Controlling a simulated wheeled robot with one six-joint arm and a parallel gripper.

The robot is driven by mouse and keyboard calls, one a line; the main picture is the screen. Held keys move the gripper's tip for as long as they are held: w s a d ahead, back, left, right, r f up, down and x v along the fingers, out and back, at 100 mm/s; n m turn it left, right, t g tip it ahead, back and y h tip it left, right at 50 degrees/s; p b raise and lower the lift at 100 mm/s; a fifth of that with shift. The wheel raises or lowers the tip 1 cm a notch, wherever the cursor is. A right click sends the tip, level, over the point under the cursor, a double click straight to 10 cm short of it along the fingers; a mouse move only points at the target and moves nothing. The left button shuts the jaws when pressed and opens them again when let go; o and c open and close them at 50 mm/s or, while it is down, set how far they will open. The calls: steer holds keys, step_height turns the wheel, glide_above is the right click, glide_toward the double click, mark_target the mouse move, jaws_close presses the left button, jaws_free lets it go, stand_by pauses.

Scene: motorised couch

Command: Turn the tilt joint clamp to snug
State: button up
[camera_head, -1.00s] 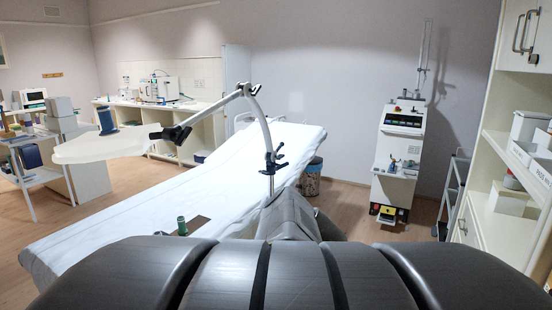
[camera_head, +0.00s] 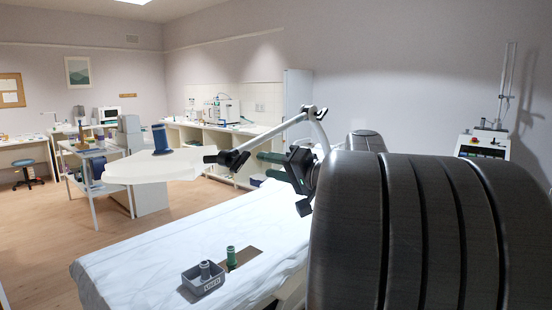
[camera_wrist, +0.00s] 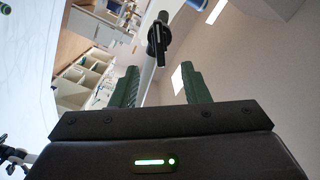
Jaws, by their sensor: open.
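The black joint clamp (camera_head: 234,160) sits where the pale jointed support arm (camera_head: 268,138) meets the white board (camera_head: 150,170); I take it as the tilt joint clamp. In the wrist view a black clamp with a lever (camera_wrist: 158,38) appears beyond my fingertips, on the pale arm. My gripper (camera_head: 266,164) is to the right of the clamp in the head view, its green fingers apart and pointing left. In the wrist view my gripper (camera_wrist: 160,70) is open and empty, not touching the clamp. How tight the clamp is cannot be told.
A blue spool (camera_head: 160,140) stands on the board. The couch (camera_head: 150,262) with its white cover lies below, bearing a grey tray (camera_head: 203,284) marked "USED" and a green cylinder (camera_head: 231,257). Another black joint (camera_head: 318,113) tops the support arm, close to my gripper.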

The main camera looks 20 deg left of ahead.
mark_target(245, 161)
steer(key=p+x, duration=0.2)
steer(key=x, duration=0.7)
